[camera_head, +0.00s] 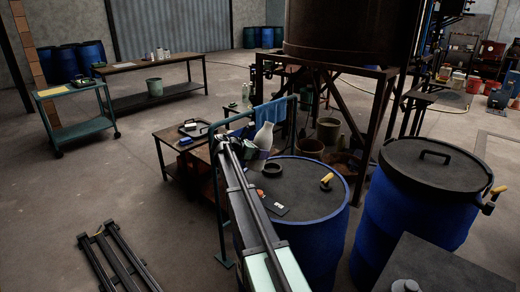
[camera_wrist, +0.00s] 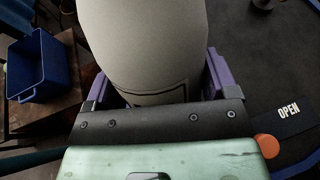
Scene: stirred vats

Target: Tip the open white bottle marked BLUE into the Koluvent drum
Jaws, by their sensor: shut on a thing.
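A white bottle (camera_head: 264,136) stands about upright in my gripper (camera_head: 256,152), beside the left rim of a blue drum (camera_head: 318,236). In the wrist view the bottle (camera_wrist: 145,40) fills the space between the purple fingers of my gripper (camera_wrist: 155,84), which is shut on it. Its marking cannot be read, and its mouth is out of the wrist view. The drum's dark top carries a black ring (camera_head: 272,170) and a yellow-handled thing (camera_head: 327,182). No Koluvent name can be read.
A second blue drum (camera_head: 402,214) with a dark handled lid stands at the right. A wooden bench (camera_head: 172,141) and a green rail (camera_head: 220,200) are at the left of the near drum. A blue bin (camera_wrist: 40,68) shows in the wrist view. A big tank on legs stands behind.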

